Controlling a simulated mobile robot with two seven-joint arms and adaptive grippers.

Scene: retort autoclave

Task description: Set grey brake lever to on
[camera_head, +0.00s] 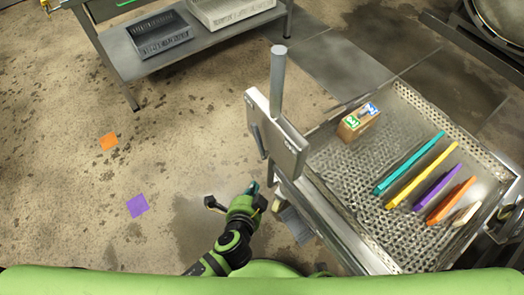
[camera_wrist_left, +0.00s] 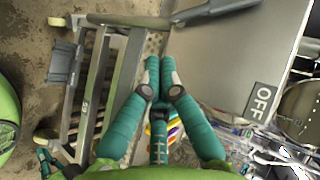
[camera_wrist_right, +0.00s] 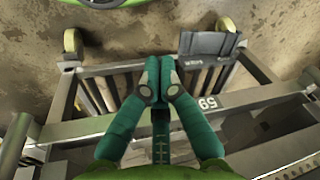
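A grey panel (camera_head: 280,130) stands upright at the near left end of the trolley. A grey lever bar (camera_head: 257,138) shows along its left face; it also shows at the top of the left wrist view (camera_wrist_left: 215,10). An OFF label (camera_wrist_left: 262,101) is on the panel in that view. My left gripper (camera_head: 253,188) is low, in front of and below the panel, apart from the lever. In the left wrist view its fingertips (camera_wrist_left: 160,68) are together with nothing between them. My right gripper (camera_wrist_right: 158,68) is also shut and empty over the trolley's lower frame.
The trolley carries a perforated tray (camera_head: 345,215) with several coloured bars and a small box (camera_head: 357,122). A grey post (camera_head: 278,78) rises behind the panel. A metal table (camera_head: 200,45) stands at the back left. The floor at left is clear except for orange and purple squares.

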